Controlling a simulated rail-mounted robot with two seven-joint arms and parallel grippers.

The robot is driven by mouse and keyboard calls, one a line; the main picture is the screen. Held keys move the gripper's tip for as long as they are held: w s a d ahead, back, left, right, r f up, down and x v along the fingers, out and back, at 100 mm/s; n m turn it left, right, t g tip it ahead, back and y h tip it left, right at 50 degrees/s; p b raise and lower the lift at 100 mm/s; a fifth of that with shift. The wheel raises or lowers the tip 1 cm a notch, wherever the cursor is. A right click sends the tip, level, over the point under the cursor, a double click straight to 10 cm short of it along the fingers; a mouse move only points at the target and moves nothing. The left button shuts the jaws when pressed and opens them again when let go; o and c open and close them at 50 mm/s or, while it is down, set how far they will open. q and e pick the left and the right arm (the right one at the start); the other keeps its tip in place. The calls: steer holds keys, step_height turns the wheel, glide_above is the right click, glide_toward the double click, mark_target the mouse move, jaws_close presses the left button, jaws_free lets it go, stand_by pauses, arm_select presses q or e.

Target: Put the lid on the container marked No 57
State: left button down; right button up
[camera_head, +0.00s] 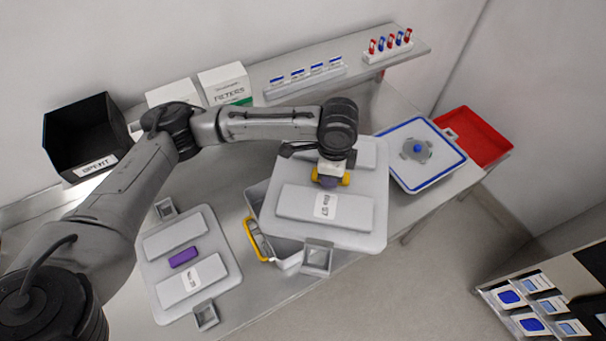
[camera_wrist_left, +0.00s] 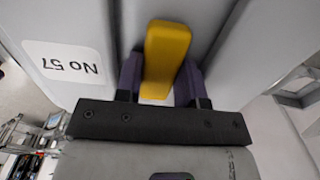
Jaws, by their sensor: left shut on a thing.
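A light grey lid (camera_head: 372,208) with a white label is held by my left gripper (camera_head: 330,178). The label reads No 57 in the left wrist view (camera_wrist_left: 68,62). The gripper's purple-tipped fingers are shut on the lid's yellow handle (camera_wrist_left: 166,52). The lid is over a grey container (camera_head: 290,262) with a yellow side handle (camera_head: 258,240). It is set off to the right, so part of the container's left side shows. I cannot tell whether they touch. The container's own marking is hidden. My right gripper is not in view.
Another grey lid (camera_head: 214,246) with a purple handle (camera_head: 183,257) lies on the table at left. A blue-rimmed tray (camera_head: 402,139) and a red tray (camera_head: 478,140) are at right. A black bin (camera_head: 75,130) and white boxes (camera_head: 225,84) stand at the back.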

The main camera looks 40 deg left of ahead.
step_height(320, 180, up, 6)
steer(key=p, duration=0.5)
arm_select(q)
steer(key=a+f+m+b, duration=0.2)
steer(key=f+m, duration=0.3)
steer(key=f, duration=0.3)
steer(key=s+a+f+m+b, duration=0.1)
steer(key=a+f+m+b, duration=0.2)
steer(key=a+f+m, duration=0.2)
steer(key=shift+s+a+f+b, duration=0.2)
steer(key=shift+a+f+b, duration=0.15)
steer(key=shift+f, duration=1.35)
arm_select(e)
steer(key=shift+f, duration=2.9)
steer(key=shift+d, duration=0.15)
arm_select(q)
steer(key=shift+w+p, duration=0.1)
steer(key=shift+p, duration=0.4)
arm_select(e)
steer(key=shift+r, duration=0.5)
arm_select(q)
steer(key=shift+f, duration=0.5)
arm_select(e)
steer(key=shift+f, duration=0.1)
arm_select(q)
steer(key=shift+f, duration=0.35)
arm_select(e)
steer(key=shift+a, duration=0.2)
